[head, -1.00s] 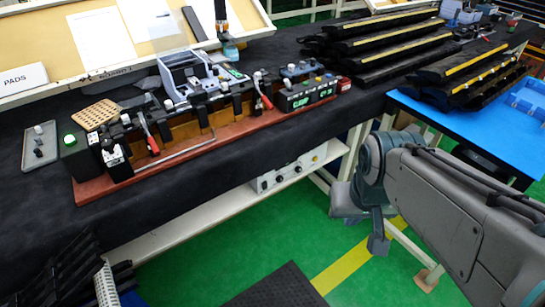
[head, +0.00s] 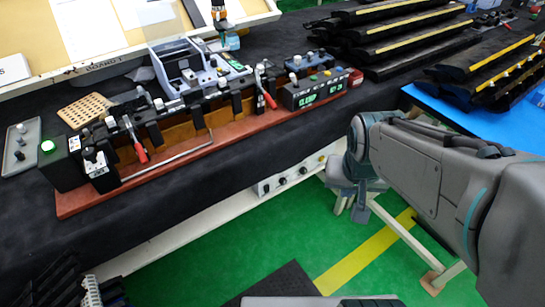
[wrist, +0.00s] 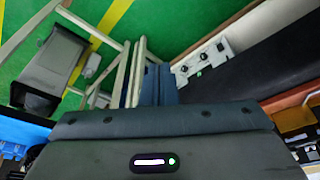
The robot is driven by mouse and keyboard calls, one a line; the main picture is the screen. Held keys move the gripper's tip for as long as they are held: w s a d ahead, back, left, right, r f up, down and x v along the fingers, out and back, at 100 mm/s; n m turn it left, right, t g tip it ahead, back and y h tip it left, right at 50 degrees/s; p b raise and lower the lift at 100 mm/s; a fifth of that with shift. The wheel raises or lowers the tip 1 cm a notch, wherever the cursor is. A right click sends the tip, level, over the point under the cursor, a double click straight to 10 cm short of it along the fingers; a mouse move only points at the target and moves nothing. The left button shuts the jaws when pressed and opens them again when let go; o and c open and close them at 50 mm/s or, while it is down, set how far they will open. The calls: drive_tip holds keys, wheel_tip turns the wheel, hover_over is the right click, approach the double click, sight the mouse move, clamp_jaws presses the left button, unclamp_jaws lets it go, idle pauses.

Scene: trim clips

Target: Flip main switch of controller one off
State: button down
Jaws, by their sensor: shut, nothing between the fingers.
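A red-brown fixture (head: 200,158) with clamps and green-lit displays stands on the black bench (head: 150,215). Pale legs and a shelf frame stand close to my arm. A blue-topped table (head: 480,122) with dark strips is at the right. The green floor in front is partly clear.

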sight(267, 188)
drive_tip(key=w+a+f+m+t+y+b, duration=0.1)
drive_tip(key=w+a+f+m, duration=0.2)
drive_tip(key=f, duration=0.5)
drive_tip(key=w+a+f+m+t+y+b, duration=0.1)
drive_tip(key=w+a+f+m+y+b, duration=0.1)
drive_tip(key=w+f, duration=0.4)
drive_tip(key=w+a+f+m+t+y+b, duration=0.1)
drive_tip(key=w+a+f+m, duration=0.3)
drive_tip(key=f, duration=0.6)
drive_tip(key=shift+w+a+f+m+t+y+b, duration=0.3)
drive_tip(key=shift+a+m+y+b, duration=0.1)
drive_tip(key=shift+y+b, duration=0.25)
drive_tip(key=w+a+r+b+x, duration=0.1)
drive_tip(key=x, duration=1.2)
drive_tip(key=shift+w+r+b, duration=0.25)
drive_tip(key=shift+w+b, duration=0.1)
